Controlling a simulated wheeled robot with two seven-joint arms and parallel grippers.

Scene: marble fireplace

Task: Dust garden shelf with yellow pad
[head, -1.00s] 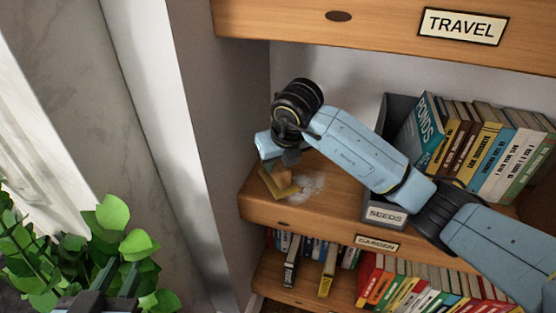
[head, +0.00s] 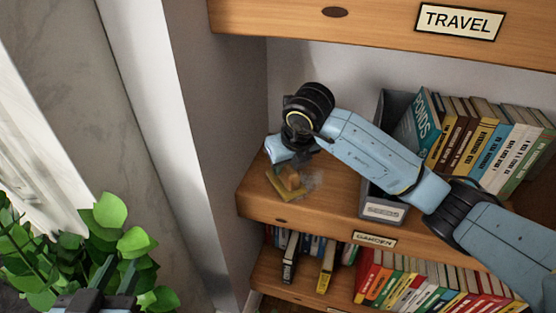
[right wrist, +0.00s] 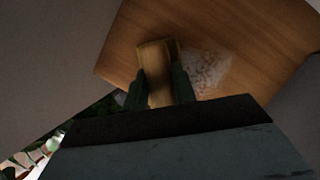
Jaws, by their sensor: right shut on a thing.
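The yellow pad (head: 289,195) with its wooden grip block lies flat against the garden shelf (head: 335,207), near the shelf's left end. My right gripper (right wrist: 160,88) is shut on the block, one dark finger on each side. In the head view my right wrist partly covers the pad. A pale dust patch (right wrist: 207,72) lies on the wood right beside the pad; it also shows in the head view (head: 314,180). The GARDEN label (head: 374,240) is on the shelf's front edge. My left gripper (head: 119,277) is at the bottom left, fingers apart and empty.
A grey SEEDS bin (head: 384,211) stands on the shelf right of the dust, under my right arm, with a row of books (head: 490,145) beyond it. The TRAVEL shelf (head: 380,22) is above. A leafy plant (head: 95,245) is by my left gripper.

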